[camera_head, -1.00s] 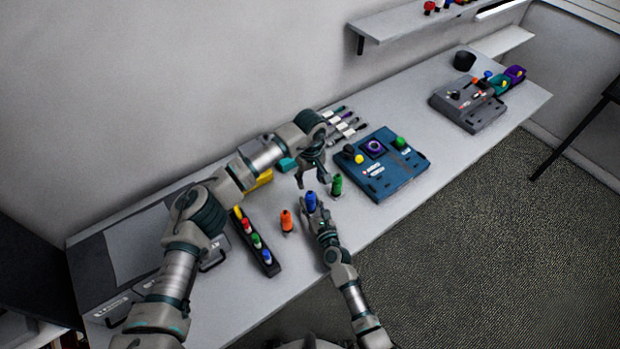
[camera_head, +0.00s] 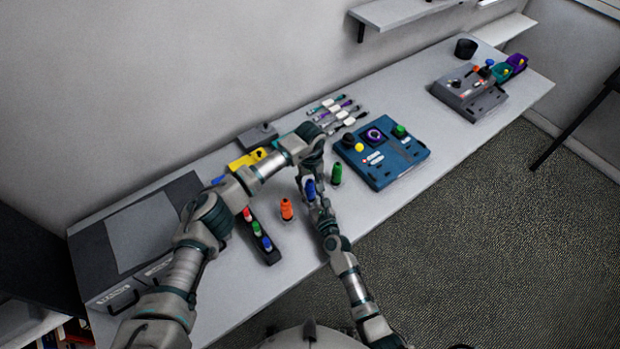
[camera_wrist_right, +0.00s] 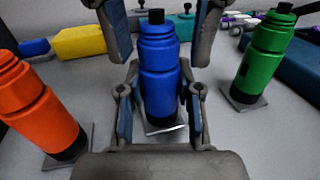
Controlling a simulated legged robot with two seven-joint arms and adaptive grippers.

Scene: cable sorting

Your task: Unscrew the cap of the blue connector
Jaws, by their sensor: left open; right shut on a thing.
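The blue connector (camera_head: 309,189) stands upright on the table, and in the right wrist view (camera_wrist_right: 159,85) it is a blue bottle-like body with a dark tip on a small grey base plate. My right gripper (camera_wrist_right: 160,95) is shut on its lower body from the front; it also shows in the head view (camera_head: 316,202). My left gripper (camera_head: 309,178) is over the connector from above, open. In the right wrist view its two fingers (camera_wrist_right: 162,55) hang on either side of the connector's upper part, with visible gaps.
An orange connector (camera_head: 286,210) stands to the left and a green connector (camera_head: 336,174) to the right. A black strip (camera_head: 266,247) with coloured caps lies further left. A blue panel box (camera_head: 390,172) sits to the right, with cables (camera_head: 340,112) behind.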

